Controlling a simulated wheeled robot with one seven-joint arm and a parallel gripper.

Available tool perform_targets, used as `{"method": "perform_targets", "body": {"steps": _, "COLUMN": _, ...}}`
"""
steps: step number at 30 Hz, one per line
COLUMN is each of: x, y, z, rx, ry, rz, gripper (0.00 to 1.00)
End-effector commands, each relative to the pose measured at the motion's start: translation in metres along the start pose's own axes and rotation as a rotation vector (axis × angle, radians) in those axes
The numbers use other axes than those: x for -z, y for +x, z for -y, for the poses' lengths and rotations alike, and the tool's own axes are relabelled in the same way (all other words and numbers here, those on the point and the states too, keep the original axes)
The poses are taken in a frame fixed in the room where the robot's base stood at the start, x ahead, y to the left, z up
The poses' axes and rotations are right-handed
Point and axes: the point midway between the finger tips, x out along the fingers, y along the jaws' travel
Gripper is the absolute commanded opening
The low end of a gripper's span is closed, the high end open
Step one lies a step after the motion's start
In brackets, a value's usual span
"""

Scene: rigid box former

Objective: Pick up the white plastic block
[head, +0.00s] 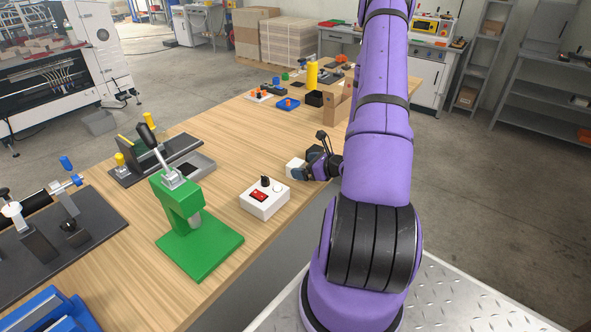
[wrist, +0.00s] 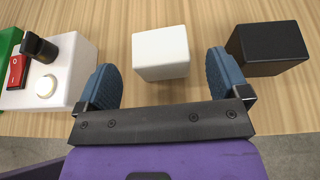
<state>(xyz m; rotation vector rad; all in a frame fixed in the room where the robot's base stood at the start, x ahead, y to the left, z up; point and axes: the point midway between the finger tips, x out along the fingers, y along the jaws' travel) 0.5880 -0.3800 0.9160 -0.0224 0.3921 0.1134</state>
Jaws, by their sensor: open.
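The white plastic block (wrist: 161,53) lies on the wooden table near its front edge. In the wrist view it sits between and just beyond the fingertips of my gripper (wrist: 160,78), with gaps to both fingers. The fingers are blue-grey, spread wide and empty. In the head view the block (head: 295,168) shows beside my gripper (head: 306,173), partly hidden behind it.
A white control box (head: 264,198) with a red switch and black knob stands to the left, near the left finger. A black block (wrist: 268,48) lies close to the right finger. A green press (head: 193,225) stands further left. Bare wood shows behind the white block.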

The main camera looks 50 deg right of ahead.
Motion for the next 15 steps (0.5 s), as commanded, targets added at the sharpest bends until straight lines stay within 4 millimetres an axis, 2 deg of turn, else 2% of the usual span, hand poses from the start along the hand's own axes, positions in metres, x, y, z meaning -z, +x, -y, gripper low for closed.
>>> {"method": "perform_targets", "body": {"steps": 5, "x": -0.001, "y": 0.009, "z": 0.000, "rx": -0.002, "ry": -0.001, "rz": 0.000, "gripper": 0.94}}
{"method": "perform_targets", "body": {"steps": 15, "x": -0.002, "y": 0.051, "z": 0.001, "rx": -0.002, "ry": 0.000, "rz": -0.001, "gripper": 0.94}}
